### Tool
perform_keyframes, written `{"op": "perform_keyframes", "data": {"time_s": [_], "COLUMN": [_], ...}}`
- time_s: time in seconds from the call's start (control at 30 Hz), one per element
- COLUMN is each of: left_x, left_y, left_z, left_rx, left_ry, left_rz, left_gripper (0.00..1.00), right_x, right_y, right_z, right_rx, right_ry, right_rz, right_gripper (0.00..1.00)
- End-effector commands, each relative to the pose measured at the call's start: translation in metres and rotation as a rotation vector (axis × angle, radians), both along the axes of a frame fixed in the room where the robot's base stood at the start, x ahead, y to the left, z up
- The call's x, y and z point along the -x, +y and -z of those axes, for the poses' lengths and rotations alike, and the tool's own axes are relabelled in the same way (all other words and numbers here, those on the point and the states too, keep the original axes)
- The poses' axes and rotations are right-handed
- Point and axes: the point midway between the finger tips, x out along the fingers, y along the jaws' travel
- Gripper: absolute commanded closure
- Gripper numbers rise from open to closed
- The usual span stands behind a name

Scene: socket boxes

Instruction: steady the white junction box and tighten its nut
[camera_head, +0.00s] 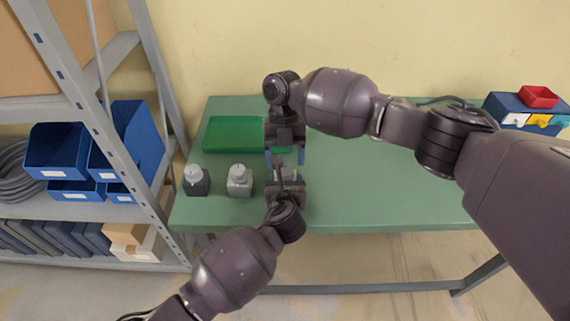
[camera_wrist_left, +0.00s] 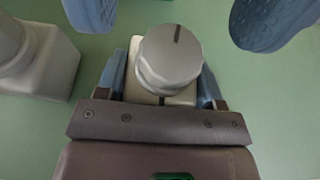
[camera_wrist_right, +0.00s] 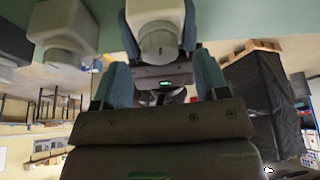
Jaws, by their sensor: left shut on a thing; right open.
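The white junction box (camera_wrist_left: 132,82) stands on the table between the blue fingers of my left gripper (camera_wrist_left: 163,80), which is shut on its sides. Its round grey-white nut (camera_wrist_left: 168,60) carries a dark line at the far edge; another dark mark shows on the box at the near side. In the head view my left gripper (camera_head: 285,178) largely hides the box. My right gripper (camera_head: 285,157) is open, pointing down, above and just behind the box. Its fingertips flank the nut, apart from it, in the left wrist view. The nut also shows in the right wrist view (camera_wrist_right: 160,42).
A light grey box (camera_head: 239,182) and a dark grey box (camera_head: 197,183) with knobs stand to the left on the green table (camera_head: 350,190). A green tray (camera_head: 232,134) lies behind them. A blue bin unit (camera_head: 500,110) is at the far right. The table's right middle is clear.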

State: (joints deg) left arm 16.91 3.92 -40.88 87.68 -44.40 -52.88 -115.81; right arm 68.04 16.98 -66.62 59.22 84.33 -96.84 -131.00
Motion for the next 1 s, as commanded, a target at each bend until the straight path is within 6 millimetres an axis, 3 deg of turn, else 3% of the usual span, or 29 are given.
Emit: {"op": "perform_keyframes", "data": {"time_s": [0.2,0.57,0.87,1.0], "left_x": [0.000,0.000,0.000,0.000], "left_y": [0.000,0.000,0.000,0.000], "left_z": [0.000,0.000,0.000,0.000], "left_rx": [0.000,0.000,0.000,0.000], "left_ry": [0.000,0.000,0.000,0.000], "left_rz": [0.000,0.000,0.000,0.000], "left_gripper": [0.67,0.67,0.67,0.67], "right_x": [0.007,0.008,0.008,0.009], "right_y": [-0.001,0.000,0.000,-0.001], "right_z": [0.017,0.021,0.020,0.021], "right_rx": [0.000,-0.001,-0.001,-0.002], "right_ry": [0.000,0.000,0.000,0.001], "right_rz": [0.000,0.000,0.000,0.016], "right_gripper": [0.33,0.34,0.80,0.83]}}
